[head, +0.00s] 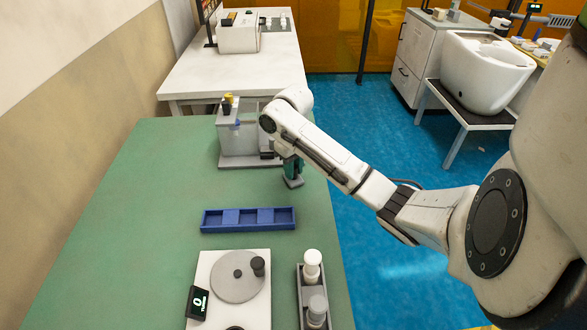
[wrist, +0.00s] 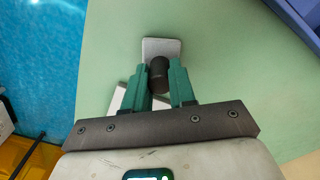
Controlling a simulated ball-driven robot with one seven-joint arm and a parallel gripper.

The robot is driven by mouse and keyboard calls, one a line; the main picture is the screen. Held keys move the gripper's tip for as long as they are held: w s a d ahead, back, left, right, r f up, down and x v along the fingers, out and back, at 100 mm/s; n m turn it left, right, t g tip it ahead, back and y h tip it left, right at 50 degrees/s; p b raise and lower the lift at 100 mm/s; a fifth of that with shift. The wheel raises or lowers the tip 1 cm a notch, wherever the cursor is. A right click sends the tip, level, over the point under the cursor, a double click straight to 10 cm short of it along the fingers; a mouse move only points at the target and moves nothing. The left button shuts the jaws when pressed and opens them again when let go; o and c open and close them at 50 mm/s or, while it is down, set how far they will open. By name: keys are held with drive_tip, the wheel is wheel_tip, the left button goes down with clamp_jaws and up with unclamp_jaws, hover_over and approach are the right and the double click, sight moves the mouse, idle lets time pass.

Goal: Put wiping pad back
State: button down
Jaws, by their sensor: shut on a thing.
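My gripper (wrist: 160,76) points down with its green fingers closed around the dark handle of the wiping pad (wrist: 161,47). The pad has a light grey flat base that sticks out beyond the fingers. In the head view my gripper (head: 292,167) is near the right edge of the green table, with the pad (head: 293,182) at its lower end. The pad is low over the table or on it; I cannot tell which. Part of the handle is hidden by the fingers.
A grey box station (head: 237,140) stands just left of and behind my gripper. A blue compartment tray (head: 248,229) lies nearer, left. A white scale-like device (head: 205,275) and a dark holder with bottles (head: 301,290) are at the front. The left table is clear.

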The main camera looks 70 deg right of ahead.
drive_tip(key=shift+f, duration=0.15)
drive_tip(key=c, duration=0.9)
unclamp_jaws()
wheel_tip(320, 180, up, 12)
drive_tip(key=p, duration=0.5)
